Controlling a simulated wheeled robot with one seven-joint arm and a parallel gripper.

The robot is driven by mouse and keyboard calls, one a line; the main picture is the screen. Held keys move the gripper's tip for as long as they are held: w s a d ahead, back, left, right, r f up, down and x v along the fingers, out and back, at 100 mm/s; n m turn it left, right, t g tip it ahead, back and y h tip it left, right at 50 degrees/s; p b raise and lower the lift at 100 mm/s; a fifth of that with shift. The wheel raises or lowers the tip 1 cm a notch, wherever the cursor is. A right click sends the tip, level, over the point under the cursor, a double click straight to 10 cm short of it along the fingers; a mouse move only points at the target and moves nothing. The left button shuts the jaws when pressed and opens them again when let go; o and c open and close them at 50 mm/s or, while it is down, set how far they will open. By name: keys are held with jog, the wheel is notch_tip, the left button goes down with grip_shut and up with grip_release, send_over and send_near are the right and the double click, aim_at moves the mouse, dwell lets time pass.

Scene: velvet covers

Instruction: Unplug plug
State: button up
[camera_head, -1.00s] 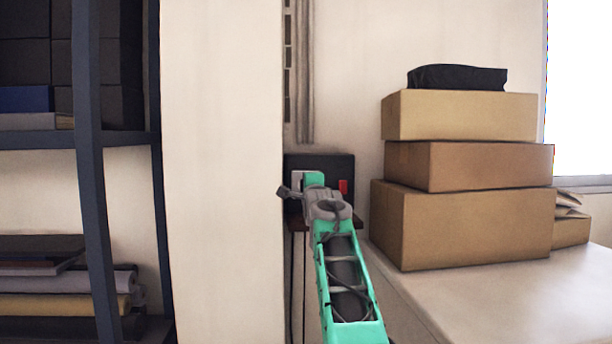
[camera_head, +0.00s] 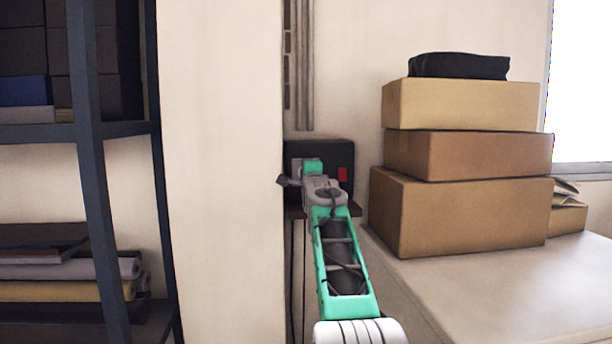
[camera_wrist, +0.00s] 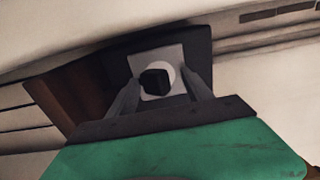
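The black plug (camera_wrist: 154,82) sits in a round white socket on a pale plate (camera_wrist: 176,54) in the wrist view. The plate is on the front of a dark box (camera_head: 335,152), which also shows in the wrist view (camera_wrist: 200,44). My gripper (camera_wrist: 163,88) is open, with one grey finger on each side of the plug. Gaps show between the fingers and the plug, though I cannot tell how deep the fingers reach. In the head view my gripper and wrist (camera_head: 312,170) cover the socket, and the plug is hidden.
A red switch (camera_head: 345,175) is on the box's right side. A brown ledge (camera_head: 342,209) lies under the box. A pale pillar (camera_head: 222,170) stands close on the left. Stacked cartons (camera_head: 465,215) stand on a white counter (camera_head: 500,282) at the right.

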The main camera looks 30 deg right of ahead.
jog(key=shift+f, duration=0.4)
jog(key=shift+w+f+b, duration=0.1)
jog(key=shift+f+b, duration=0.2)
jog(key=shift+f, duration=0.05)
jog(key=shift+r, duration=0.45)
jog(key=c, duration=1.2)
jog(key=shift+r, duration=0.2)
grip_shut()
jog(key=o, duration=1)
grip_release()
jog(key=o, duration=0.4)
jog(key=shift+f, duration=0.1)
jog(key=shift+o, duration=0.6)
jog(key=shift+f, duration=0.2)
